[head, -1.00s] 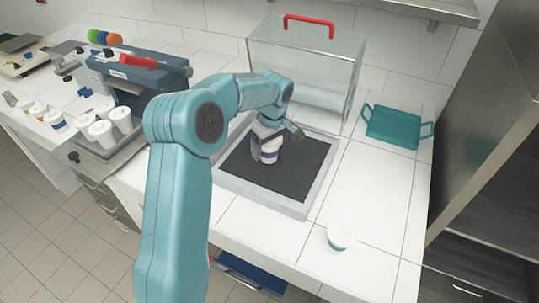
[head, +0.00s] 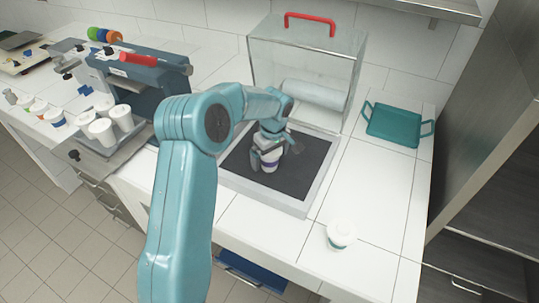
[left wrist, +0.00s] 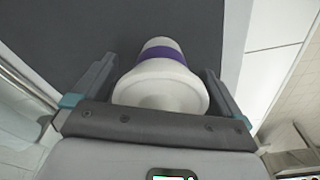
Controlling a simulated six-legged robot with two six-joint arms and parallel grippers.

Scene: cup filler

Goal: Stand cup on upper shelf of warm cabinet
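A white cup with a purple band (head: 270,160) stands on the dark mat (head: 300,170) inside a grey-rimmed tray. My left gripper (head: 268,141) reaches down over it. In the left wrist view, the cup (left wrist: 160,85) lies between the fingers of the left gripper (left wrist: 158,70), with its wide white end nearest the camera. Gaps show between the cup and both fingers, so the gripper is open around it. A tall steel cabinet (head: 500,120) with a dark interior stands at the right edge; its upper part is cut off. My right gripper is not in view.
A clear box with a red handle (head: 310,20) stands behind the mat. A teal tray (head: 395,125) lies to its right. A white lidded cup (head: 341,234) stands near the counter's front. Several white cups (head: 103,131) stand beside a blue machine (head: 135,75) at left. Bare white counter lies right of the mat.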

